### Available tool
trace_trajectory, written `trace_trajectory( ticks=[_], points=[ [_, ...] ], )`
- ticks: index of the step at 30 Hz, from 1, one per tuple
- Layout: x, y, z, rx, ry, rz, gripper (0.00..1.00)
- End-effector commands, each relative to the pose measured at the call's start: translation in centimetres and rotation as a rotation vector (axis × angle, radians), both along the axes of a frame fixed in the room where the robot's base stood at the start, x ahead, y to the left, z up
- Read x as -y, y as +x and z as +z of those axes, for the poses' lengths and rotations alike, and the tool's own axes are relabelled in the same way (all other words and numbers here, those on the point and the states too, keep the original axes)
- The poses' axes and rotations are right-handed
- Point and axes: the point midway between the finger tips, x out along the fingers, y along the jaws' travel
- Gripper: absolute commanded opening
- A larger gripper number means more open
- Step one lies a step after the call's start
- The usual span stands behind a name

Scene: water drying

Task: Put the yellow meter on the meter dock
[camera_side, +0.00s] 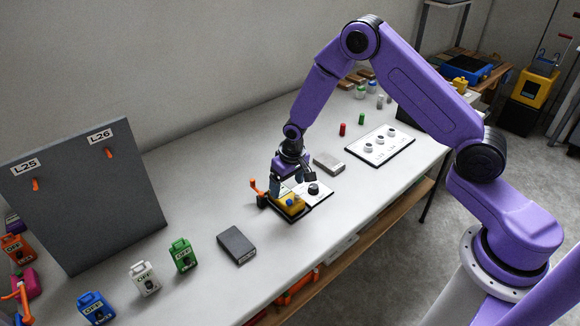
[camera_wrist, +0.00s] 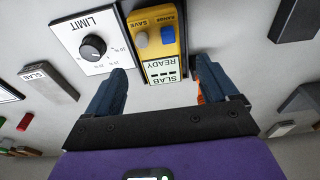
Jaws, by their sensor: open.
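The yellow meter (camera_side: 292,206) lies face up on a dark-edged base (camera_side: 273,207), which looks like the meter dock, beside the white dial panel. In the wrist view the meter (camera_wrist: 168,24) has a grey and a blue button and a screen reading "SLAB READY". The base's dark rim (camera_wrist: 184,40) shows along its right side. My gripper (camera_side: 291,185) is open just above the meter. In the wrist view my gripper (camera_wrist: 161,68) has its fingers apart, one on each side of the meter's screen end, with nothing clamped between them. Whether the meter is fully seated cannot be told.
The white LIMIT panel (camera_wrist: 77,32) with a black knob adjoins the base. An orange lever (camera_side: 257,189) stands at its left. A grey SLAB block (camera_side: 328,163) and a dark box (camera_side: 236,245) lie nearby. Several coloured OFF-labelled devices stand at the front left.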

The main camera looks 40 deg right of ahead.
Motion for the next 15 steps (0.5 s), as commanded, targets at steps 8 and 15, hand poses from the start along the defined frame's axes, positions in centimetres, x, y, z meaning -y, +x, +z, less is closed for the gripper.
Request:
trace_trajectory(
  ticks=[8, 15],
  points=[
    [0.0, -0.7, 4.7, 0.002, 0.001, -0.001, 0.87],
    [0.0, -1.1, 7.1, 0.001, 0.001, 0.000, 0.87]
  ],
)
